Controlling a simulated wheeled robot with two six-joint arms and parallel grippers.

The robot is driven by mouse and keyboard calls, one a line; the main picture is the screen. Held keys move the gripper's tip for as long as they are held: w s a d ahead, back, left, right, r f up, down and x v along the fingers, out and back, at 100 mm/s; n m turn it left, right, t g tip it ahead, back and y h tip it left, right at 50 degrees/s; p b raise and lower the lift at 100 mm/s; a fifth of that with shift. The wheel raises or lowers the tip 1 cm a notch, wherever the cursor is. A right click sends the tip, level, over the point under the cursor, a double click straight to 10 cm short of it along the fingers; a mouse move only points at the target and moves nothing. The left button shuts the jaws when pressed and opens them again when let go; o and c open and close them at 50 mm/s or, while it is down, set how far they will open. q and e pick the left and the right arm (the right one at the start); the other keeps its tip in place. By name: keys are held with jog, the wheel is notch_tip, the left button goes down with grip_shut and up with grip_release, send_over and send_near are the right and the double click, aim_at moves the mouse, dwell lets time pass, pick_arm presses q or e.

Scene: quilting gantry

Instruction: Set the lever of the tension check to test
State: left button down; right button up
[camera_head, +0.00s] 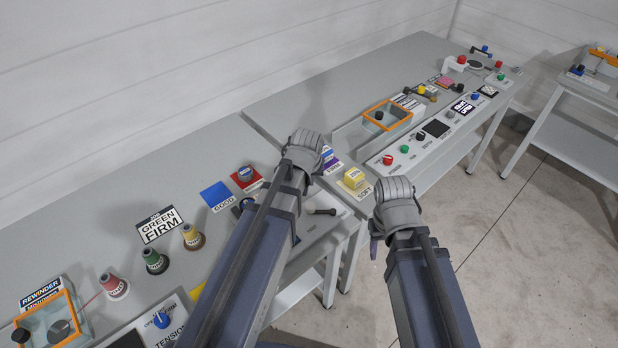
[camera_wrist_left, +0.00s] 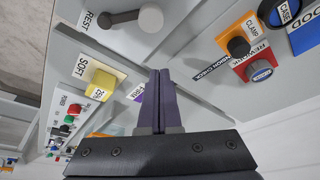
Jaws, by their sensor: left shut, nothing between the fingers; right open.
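The lever (camera_wrist_left: 125,17) of the tension check shows at the top of the left wrist view, with a round grey hub and a dark arm whose end lies beside the REST label (camera_wrist_left: 98,20). In the head view the lever (camera_head: 320,212) lies just right of my left forearm. My right gripper (camera_head: 375,246) is open and empty beyond the table's front edge, with one purple finger showing.
A yellow block (camera_head: 356,178) sits by the SOFT label. Several thread cones (camera_head: 155,260) stand at left. An orange-framed box (camera_head: 387,115) lies beyond.

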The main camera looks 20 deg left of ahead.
pick_arm(q)
jog(key=p+v, duration=0.3)
jog(key=v, duration=0.1)
jog(key=shift+r, duration=0.1)
pick_arm(e)
notch_tip(320, 180, up, 4)
pick_arm(q)
jog(key=s+d+f+m+g, duration=0.1)
jog(key=s+d+m+g, duration=0.3)
jog(key=s+d, duration=0.7)
jog(key=s+m, duration=0.2)
jog(key=s, duration=0.2)
jog(key=shift+d+y, duration=0.15)
jog(key=shift+y, duration=0.15)
pick_arm(e)
jog(key=shift+a, duration=0.1)
